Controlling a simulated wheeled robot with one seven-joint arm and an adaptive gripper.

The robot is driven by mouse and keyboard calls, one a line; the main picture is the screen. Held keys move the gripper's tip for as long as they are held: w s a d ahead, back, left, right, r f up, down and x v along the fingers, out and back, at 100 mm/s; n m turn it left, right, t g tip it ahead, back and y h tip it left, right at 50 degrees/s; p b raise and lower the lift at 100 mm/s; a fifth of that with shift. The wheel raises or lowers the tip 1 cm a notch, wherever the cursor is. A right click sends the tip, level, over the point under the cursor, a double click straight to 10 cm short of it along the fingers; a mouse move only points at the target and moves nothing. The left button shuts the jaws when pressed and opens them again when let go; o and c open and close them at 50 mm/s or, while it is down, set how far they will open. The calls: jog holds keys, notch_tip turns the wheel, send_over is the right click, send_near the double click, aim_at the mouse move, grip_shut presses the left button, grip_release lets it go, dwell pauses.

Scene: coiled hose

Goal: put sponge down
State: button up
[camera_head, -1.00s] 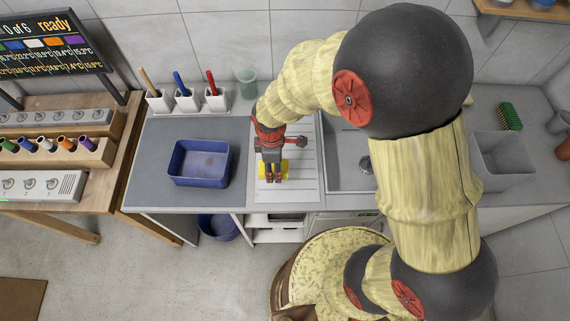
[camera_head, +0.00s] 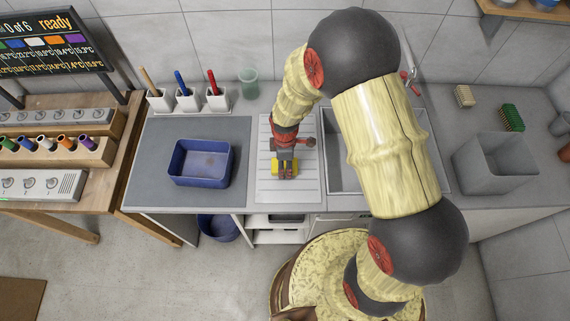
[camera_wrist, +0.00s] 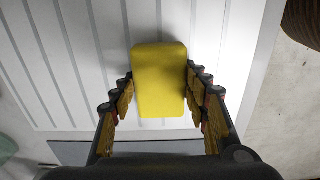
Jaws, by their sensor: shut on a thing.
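The yellow sponge (camera_wrist: 159,82) is between the two fingers of my gripper (camera_wrist: 160,88) in the wrist view. The fingers are shut on its sides. In the head view the sponge (camera_head: 276,167) shows at the tips of my gripper (camera_head: 284,172), over the ribbed white draining board (camera_head: 308,188). The ribbed board (camera_wrist: 105,50) lies below the sponge in the wrist view. I cannot tell whether the sponge touches the board.
A blue tub (camera_head: 178,181) stands on the grey counter to the left. The sink basin (camera_head: 340,172) is to the right, partly behind my arm. A grey bin (camera_head: 495,170), a green brush (camera_head: 512,117) and a pale brush (camera_head: 464,96) are further right.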

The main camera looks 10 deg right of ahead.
jog(key=shift+f, duration=0.2)
jog(key=o, duration=1.2)
jog(key=shift+r, duration=0.1)
jog(key=shift+r, duration=0.1)
